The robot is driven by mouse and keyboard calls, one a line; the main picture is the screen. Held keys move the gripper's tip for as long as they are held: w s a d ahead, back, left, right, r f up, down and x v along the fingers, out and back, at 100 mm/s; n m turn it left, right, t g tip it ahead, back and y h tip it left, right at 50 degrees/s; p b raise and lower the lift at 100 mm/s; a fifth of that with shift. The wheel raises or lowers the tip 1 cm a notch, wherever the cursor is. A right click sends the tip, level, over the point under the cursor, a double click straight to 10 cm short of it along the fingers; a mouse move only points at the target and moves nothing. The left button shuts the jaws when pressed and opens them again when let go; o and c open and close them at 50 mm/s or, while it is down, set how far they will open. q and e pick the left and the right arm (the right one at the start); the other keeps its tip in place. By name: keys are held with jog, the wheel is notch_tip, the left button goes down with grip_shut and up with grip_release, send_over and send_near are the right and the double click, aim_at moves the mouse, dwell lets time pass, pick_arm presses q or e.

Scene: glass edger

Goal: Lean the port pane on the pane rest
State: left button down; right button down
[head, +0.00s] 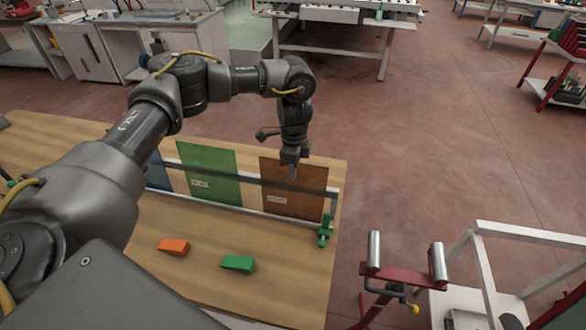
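Three coloured panes stand in a row against a grey metal rail frame (334,195) on the wooden table: a blue one (157,177) at the left, mostly hidden by my arm, a green one (211,172) in the middle, and a reddish-brown one (290,200) at the right. The green and brown panes carry small white labels that I cannot read, so I cannot tell which is the port pane. My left gripper (292,172) points down at the top edge of the brown pane; its fingers are too small to tell whether they touch it. My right gripper is not in view.
An orange wedge (174,247) and a green wedge (238,264) lie on the front of the table (200,285). A green clamp (324,232) sits at the frame's right end. A red roller stand (400,272) and a white cart (520,238) stand to the right.

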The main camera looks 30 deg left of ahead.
pick_arm(q)
jog(key=shift+f, duration=0.15)
jog(key=c, duration=1.5)
grip_release()
jog(key=shift+c, duration=0.2)
jog(key=shift+w+r, duration=0.1)
jog(key=shift+r, duration=0.35)
notch_tip(320, 180, up, 10)
jog(key=b, duration=0.2)
jog(key=shift+w, duration=0.25)
jog(key=shift+f, duration=0.15)
